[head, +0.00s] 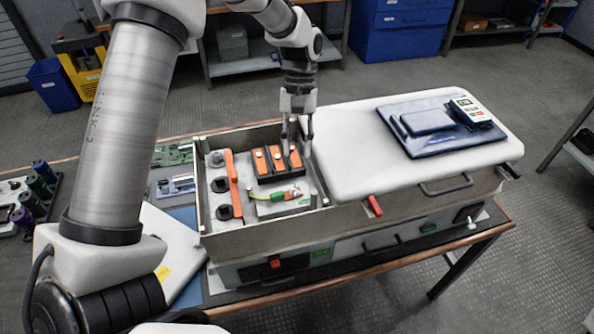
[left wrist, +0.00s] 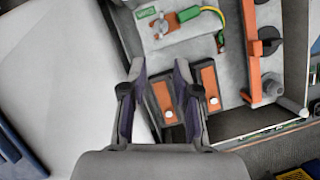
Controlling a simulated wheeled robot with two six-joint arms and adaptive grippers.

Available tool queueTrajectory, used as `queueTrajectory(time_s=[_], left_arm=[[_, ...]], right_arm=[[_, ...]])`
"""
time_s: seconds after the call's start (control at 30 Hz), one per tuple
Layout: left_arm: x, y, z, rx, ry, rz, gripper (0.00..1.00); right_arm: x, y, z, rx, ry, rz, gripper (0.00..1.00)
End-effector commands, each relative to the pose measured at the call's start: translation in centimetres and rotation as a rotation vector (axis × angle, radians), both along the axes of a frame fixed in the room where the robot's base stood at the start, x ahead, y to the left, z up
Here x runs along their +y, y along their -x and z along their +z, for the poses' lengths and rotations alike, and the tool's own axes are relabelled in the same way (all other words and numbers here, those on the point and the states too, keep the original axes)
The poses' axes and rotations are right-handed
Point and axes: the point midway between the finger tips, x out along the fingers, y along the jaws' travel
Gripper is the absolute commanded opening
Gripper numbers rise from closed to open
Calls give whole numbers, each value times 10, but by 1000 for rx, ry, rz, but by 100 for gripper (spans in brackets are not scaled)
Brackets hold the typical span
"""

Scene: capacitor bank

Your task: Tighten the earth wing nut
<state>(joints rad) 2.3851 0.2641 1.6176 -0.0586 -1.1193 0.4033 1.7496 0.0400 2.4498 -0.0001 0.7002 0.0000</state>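The earth terminal shows in the head view with a green-yellow wire (head: 276,196) running to a small nut (head: 296,192) on a grey block inside the open cabinet. In the left wrist view the silvery wing nut (left wrist: 161,27) sits on an orange piece near the top, with the green-yellow wire (left wrist: 211,14) beside it. My left gripper (head: 298,149) points down over the back right of the cabinet, beyond the nut and near the orange-topped capacitors. Its fingers (left wrist: 158,70) are apart with nothing gripped between them. My right gripper is in neither view.
Orange-topped capacitors (head: 261,162) stand in dark frames just below my left gripper. An orange bar (head: 232,178) links dark round terminals at the cabinet's left. The white cover (head: 350,135) on the right carries a blue tray (head: 470,148) and a meter (head: 470,109).

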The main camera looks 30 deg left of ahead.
Motion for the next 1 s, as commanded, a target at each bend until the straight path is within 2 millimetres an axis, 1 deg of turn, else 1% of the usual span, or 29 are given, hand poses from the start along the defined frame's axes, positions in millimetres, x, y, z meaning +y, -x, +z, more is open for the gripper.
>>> queueTrajectory(time_s=[0.07,0.3,0.4,0.5,0.7,0.77,0.8,1.0], left_arm=[[-2,4,-6,6,0,-1,30],[-11,20,-48,7,1,1,30],[-13,24,-61,5,0,0,30],[-14,26,-66,4,0,-1,30],[-14,26,-67,2,0,0,30],[-14,26,-67,2,0,0,9],[-14,26,-67,2,0,0,0],[-14,25,-67,1,0,0,0]], right_arm=[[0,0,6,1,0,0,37],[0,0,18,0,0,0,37],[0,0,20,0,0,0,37],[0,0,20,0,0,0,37],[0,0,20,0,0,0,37],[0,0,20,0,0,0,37],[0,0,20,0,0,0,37],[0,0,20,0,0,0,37]])
